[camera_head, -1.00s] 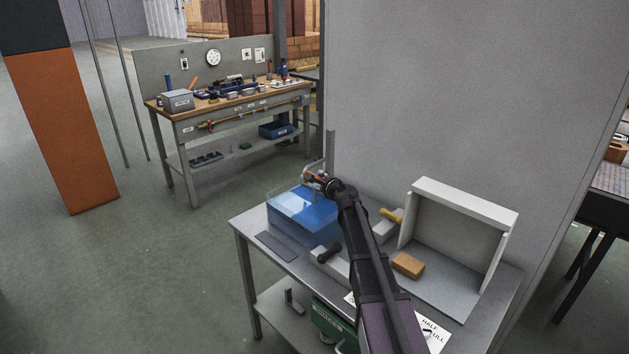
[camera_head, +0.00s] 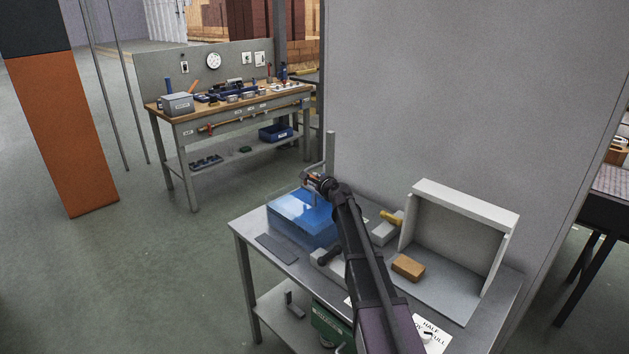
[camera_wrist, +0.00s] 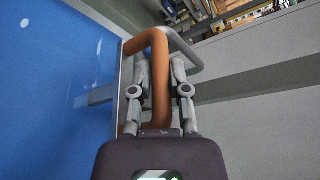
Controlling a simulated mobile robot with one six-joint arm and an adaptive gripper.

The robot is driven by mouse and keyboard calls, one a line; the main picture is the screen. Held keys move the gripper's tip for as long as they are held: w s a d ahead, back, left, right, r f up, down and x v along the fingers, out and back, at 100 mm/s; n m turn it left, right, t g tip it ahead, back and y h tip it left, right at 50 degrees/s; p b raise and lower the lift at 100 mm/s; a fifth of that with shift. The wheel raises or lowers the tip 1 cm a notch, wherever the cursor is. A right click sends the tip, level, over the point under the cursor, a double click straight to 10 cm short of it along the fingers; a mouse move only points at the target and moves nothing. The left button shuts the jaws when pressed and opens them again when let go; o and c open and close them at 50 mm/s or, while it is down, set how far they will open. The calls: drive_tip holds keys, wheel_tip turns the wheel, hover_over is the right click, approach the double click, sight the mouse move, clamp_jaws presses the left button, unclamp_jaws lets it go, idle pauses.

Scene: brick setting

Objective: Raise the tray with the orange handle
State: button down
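The orange handle (camera_wrist: 159,50) is a bent bar in the wrist view, with a grey bar joined at its right end. My gripper (camera_wrist: 162,62) has a finger on each side of the handle's upright part and looks shut on it. In the head view my gripper (camera_head: 316,181) is at the back right corner of a blue container (camera_head: 300,215) on the grey bench. The container's blue inside fills the left of the wrist view (camera_wrist: 60,80). I cannot make out the tray itself.
The bench (camera_head: 300,277) also holds a dark flat plate (camera_head: 276,248), an open grey box (camera_head: 450,240) and a tan block (camera_head: 408,267). A grey wall (camera_head: 440,100) stands close behind. A grey upright post (camera_head: 331,148) rises beside my gripper.

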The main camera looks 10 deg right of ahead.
wheel_tip(320, 180, up, 11)
drive_tip(key=p, duration=1.1)
drive_tip(key=shift+w+r, duration=0.15)
drive_tip(key=shift+w, duration=0.05)
drive_tip(key=c, duration=0.6)
unclamp_jaws()
drive_tip(key=shift+s+r, duration=0.1)
drive_tip(key=shift+r, duration=0.05)
drive_tip(key=shift+s+f, duration=0.1)
drive_tip(key=shift+f, duration=0.1)
